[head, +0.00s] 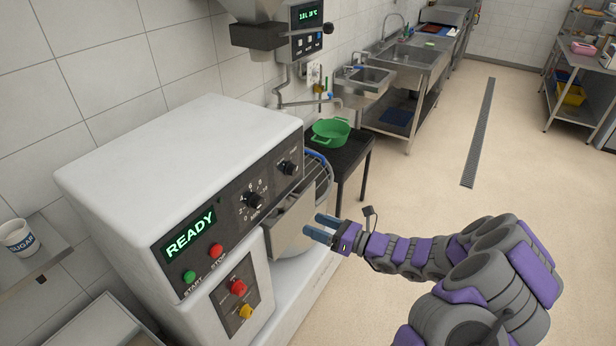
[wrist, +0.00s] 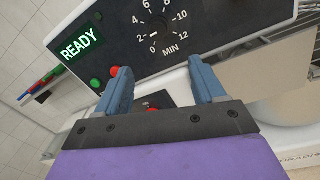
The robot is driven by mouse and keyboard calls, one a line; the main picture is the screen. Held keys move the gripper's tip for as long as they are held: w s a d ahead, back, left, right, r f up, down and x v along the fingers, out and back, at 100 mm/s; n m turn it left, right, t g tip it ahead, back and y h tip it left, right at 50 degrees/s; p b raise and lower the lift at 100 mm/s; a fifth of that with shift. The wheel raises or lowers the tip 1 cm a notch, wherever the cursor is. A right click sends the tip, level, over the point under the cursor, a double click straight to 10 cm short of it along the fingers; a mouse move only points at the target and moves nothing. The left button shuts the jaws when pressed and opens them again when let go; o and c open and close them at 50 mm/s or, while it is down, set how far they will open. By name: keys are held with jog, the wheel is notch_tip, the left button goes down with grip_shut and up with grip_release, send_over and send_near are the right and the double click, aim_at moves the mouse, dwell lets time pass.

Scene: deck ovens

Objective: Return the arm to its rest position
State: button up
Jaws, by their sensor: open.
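My gripper (head: 322,229) is at the end of my purple and grey arm, which reaches in from the lower right of the head view. Its two blue fingers are apart with nothing between them. They are in front of the white mixer-like machine (head: 165,150), near its bowl area; I cannot tell if they touch it. In the wrist view the open fingers (wrist: 162,88) point toward the machine's dark control panel (wrist: 205,25), with a timer dial and a green READY display (wrist: 82,46).
A green colander (head: 330,132) stands on a dark table (head: 352,152) behind the machine. Steel sinks (head: 412,55) line the wall. A sugar cup (head: 18,238) sits on a shelf at left. A steel table (head: 560,75) is at far right. The floor (head: 420,180) between is clear.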

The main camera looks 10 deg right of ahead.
jog(key=s+a+r+n+g+y, duration=0.2)
jog(key=s+a+r+n+g, duration=0.6)
jog(key=s+a+n, duration=0.2)
jog(key=s+a+r+n+g+h+b, duration=0.25)
jog(key=s+n+g+h, duration=0.2)
jog(key=s+n, duration=0.55)
jog(key=s+d+f+n+g+h, duration=0.25)
jog(key=s+n+h, duration=0.2)
jog(key=s, duration=0.75)
jog(key=s+d+n+t+h, duration=0.1)
jog(key=s+d+n+h, duration=0.1)
jog(key=s+d+h, duration=0.2)
jog(key=s+d+n+t+h, duration=0.2)
jog(key=s+d+h, duration=0.2)
jog(key=d, duration=0.6)
jog(key=shift+s+d+f+b, duration=0.2)
jog(key=shift+s+f+b, duration=0.05)
jog(key=shift+f+b, duration=0.15)
jog(key=shift+a, duration=0.15)
